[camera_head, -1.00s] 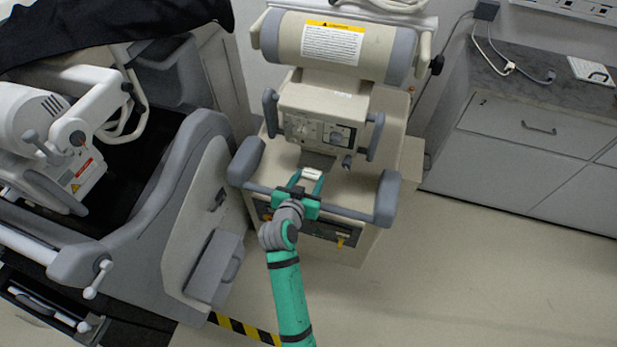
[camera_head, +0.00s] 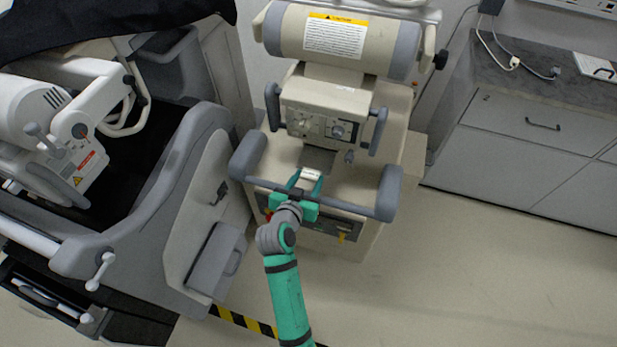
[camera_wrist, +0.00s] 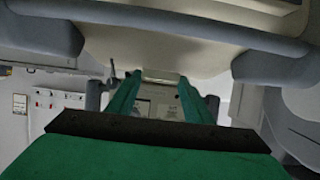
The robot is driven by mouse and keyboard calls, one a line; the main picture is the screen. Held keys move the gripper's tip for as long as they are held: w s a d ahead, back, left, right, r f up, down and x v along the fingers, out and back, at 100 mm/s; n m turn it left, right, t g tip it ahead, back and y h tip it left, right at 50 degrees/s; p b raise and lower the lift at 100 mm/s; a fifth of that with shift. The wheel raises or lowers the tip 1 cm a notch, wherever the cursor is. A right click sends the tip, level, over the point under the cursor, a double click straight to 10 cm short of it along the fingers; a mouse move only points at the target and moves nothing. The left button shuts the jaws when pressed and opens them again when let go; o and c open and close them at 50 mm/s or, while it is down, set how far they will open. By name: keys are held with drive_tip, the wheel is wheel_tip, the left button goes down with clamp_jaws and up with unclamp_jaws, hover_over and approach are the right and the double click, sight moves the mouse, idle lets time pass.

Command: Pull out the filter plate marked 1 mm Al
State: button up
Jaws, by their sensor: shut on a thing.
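My green gripper (camera_head: 309,177) reaches over the front handlebar of the beige mobile X-ray cart (camera_head: 345,190). Its fingers are shut on a small pale plate (camera_head: 311,174) below the control box. No marking on this plate can be read, so I cannot tell whether it is the one marked 1 mm Al. In the wrist view, the two green fingers (camera_wrist: 160,84) point forward, with a pale edge (camera_wrist: 160,77) between their tips. How far the plate sits in its slot is hidden.
The handlebar (camera_head: 325,205) with grey grips crosses close under my arm. The control box (camera_head: 325,115) with dials stands just beyond the gripper. A larger grey machine (camera_head: 190,190) is close on the left. Open floor (camera_head: 470,270) lies to the right.

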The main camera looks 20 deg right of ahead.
drive_tip(key=shift+s+a, duration=0.4)
drive_tip(key=shift+s, duration=0.05)
drive_tip(key=shift+s+a, duration=0.15)
drive_tip(key=shift+s, duration=0.2)
drive_tip(key=shift+s+a, duration=0.1)
idle(0.3)
